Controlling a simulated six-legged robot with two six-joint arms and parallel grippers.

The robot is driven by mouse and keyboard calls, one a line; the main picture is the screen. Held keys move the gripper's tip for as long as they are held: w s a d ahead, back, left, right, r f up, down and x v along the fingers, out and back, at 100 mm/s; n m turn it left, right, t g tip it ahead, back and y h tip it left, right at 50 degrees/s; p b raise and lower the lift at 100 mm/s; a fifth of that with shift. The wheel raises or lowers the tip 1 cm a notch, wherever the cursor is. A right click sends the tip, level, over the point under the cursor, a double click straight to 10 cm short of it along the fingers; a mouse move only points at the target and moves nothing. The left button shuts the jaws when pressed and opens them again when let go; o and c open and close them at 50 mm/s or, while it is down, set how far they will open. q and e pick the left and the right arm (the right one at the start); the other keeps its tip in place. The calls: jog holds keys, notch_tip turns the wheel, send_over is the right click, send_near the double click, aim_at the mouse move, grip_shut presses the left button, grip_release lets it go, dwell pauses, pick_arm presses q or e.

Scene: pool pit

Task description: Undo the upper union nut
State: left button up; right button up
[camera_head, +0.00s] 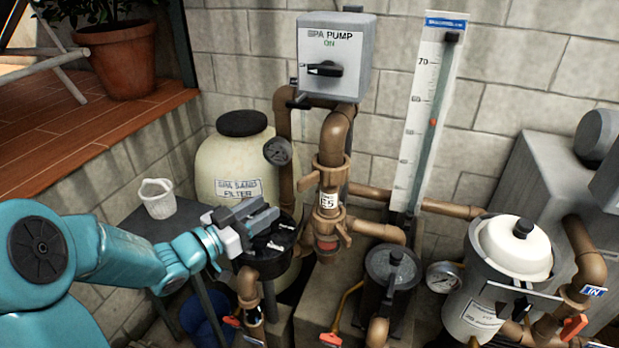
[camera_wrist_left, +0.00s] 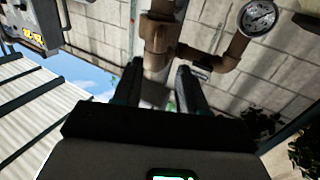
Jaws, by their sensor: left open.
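The upper union nut (camera_head: 331,160) is a brown winged collar on the vertical brown pipe below the spa pump box. My right gripper is not in view.
A spa pump switch box (camera_head: 334,55) reads ON above the pipe. A sand filter tank (camera_head: 235,165) and gauge (camera_head: 277,151) stand left of it. A flow gauge board (camera_head: 425,110) is on the right. A white bucket (camera_head: 158,199) stands on a dark table.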

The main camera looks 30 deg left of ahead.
aim_at(318, 177)
pick_arm(q)
jog(key=w+d+p, duration=0.1)
jog(key=w, duration=0.3)
jog(key=w+d+p, duration=0.1)
jog(key=w, duration=0.3)
jog(key=w+p, duration=0.1)
jog(key=w, duration=0.3)
jog(key=shift+w+d+r+p, duration=0.1)
jog(key=shift+w+d+p, duration=0.15)
jog(key=shift+d+p, duration=0.15)
jog(key=shift+w, duration=0.6)
jog(key=shift+d, duration=0.1)
grip_shut()
